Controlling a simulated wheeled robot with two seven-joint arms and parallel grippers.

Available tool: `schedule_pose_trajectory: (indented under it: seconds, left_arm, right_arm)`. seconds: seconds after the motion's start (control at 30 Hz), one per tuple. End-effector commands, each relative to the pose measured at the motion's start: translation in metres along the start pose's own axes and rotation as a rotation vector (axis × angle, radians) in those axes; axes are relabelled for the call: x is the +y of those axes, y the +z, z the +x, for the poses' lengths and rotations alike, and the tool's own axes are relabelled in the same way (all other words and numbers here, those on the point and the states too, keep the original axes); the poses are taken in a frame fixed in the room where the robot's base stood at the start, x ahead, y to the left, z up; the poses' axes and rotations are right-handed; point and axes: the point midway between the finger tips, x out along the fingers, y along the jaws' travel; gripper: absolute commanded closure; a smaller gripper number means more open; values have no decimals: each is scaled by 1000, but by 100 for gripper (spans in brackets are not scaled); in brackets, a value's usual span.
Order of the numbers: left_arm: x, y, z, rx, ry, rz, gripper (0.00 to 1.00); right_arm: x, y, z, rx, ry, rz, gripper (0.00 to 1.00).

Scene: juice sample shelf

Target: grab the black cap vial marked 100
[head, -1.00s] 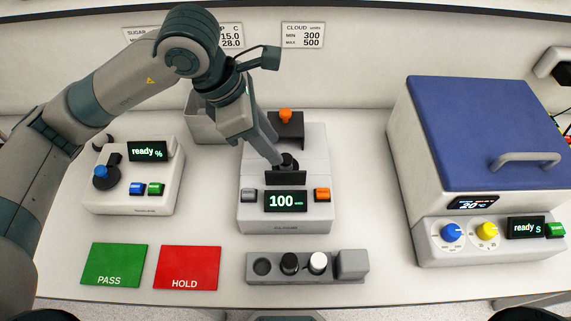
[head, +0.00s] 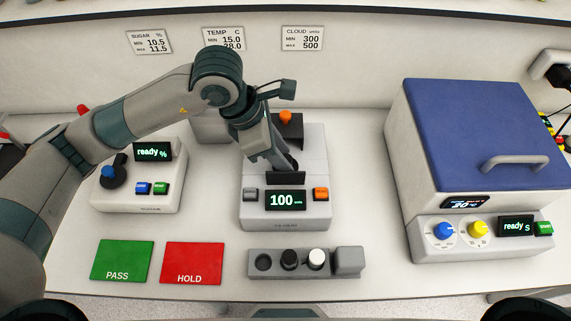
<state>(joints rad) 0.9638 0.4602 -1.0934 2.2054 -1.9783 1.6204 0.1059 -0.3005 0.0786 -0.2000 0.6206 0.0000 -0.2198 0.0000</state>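The cloudiness meter (head: 285,215) stands in the middle of the table, and its screen (head: 285,200) reads 100. My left gripper (head: 285,163) points down at the meter's well, behind the dark upright plate (head: 286,178). Its fingertips are partly hidden, and I cannot tell whether they are open or shut. A black cap is not clearly distinguishable from the dark fingers there. The grey rack (head: 262,276) in front of the meter holds a black cap vial (head: 290,258) and a white cap vial (head: 316,258); no number is readable on either. My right gripper is not in view.
The rack's left hole is empty. Green PASS (head: 122,258) and red HOLD (head: 193,260) mats lie front left. A sugar meter (head: 137,195) stands left, and a blue-lidded bath (head: 475,130) stands right. The meter's orange knob (head: 286,117) rises behind my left gripper.

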Motion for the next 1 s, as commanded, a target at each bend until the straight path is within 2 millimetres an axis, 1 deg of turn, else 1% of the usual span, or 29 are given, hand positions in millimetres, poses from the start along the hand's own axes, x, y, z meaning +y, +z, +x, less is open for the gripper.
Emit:
schedule_pose_trajectory:
  seconds: [0.17, 0.27, 0.3, 0.33, 0.6, 0.73, 0.87, 1.0]
  left_arm:
    - [0, 0, 0, 0, 0, 0, 68]
    - [0, 0, 0, 0, 0, 0, 89]
    - [0, 0, 0, 0, 0, 0, 99]
    - [0, 0, 0, 0, 0, 0, 100]
    - [0, 0, -1, 0, 1, 0, 100]
    - [0, 2, -5, -2, 1, 1, 100]
    - [1, 6, -14, -3, 3, 2, 100]
    - [1, 14, -31, -3, 5, 3, 100]
  right_arm:
    - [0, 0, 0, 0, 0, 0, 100]
    - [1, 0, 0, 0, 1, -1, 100]
    - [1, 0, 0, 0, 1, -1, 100]
    - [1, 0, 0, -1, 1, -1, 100]
    - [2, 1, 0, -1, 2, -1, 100]
    - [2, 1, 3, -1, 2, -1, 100]
    - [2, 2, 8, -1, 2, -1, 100]
    - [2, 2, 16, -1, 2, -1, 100]
